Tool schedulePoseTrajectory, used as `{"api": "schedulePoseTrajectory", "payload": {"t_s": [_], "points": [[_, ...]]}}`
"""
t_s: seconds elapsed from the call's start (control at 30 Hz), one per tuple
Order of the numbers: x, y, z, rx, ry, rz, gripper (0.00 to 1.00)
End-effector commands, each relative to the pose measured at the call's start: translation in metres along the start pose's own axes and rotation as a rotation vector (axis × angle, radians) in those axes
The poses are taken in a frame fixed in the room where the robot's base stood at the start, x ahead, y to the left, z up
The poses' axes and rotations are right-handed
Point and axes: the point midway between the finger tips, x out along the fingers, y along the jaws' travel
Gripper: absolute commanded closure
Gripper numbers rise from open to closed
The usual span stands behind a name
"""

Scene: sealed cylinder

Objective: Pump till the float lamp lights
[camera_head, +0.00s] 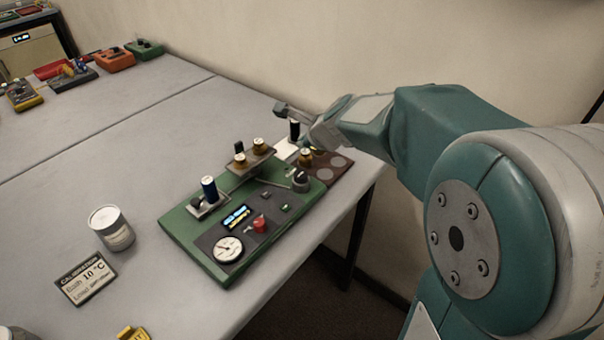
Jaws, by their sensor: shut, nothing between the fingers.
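A green device (175,225) with a dark control panel stands on the grey table. A round white gauge (227,249), a lit blue-and-yellow display (236,216), a red knob (260,224) and a small green button or lamp (285,208) are on the panel. A black knob (300,180) and a thin metal rod (272,183) are near its right end. A black cylinder (294,129) stands upright at the far end. My gripper (288,110) is shut and empty, close above it; contact cannot be told. I cannot tell which part is the float lamp.
Brass weights (240,158) stand on a brown platform; another (305,156) stands on a dark tray (338,178) with round recesses. Several devices (115,60) stand at the back.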

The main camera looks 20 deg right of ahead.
Motion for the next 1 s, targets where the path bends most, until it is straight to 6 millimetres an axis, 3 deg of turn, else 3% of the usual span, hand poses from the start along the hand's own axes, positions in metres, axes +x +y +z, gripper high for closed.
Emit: {"api": "schedulePoseTrajectory", "payload": {"t_s": [0.5,1.0], "points": [[0.041,0.03,-0.031,0.002,0.001,0.002,1.0],[0.048,0.035,-0.036,0.0,0.002,0.0,1.0]]}}
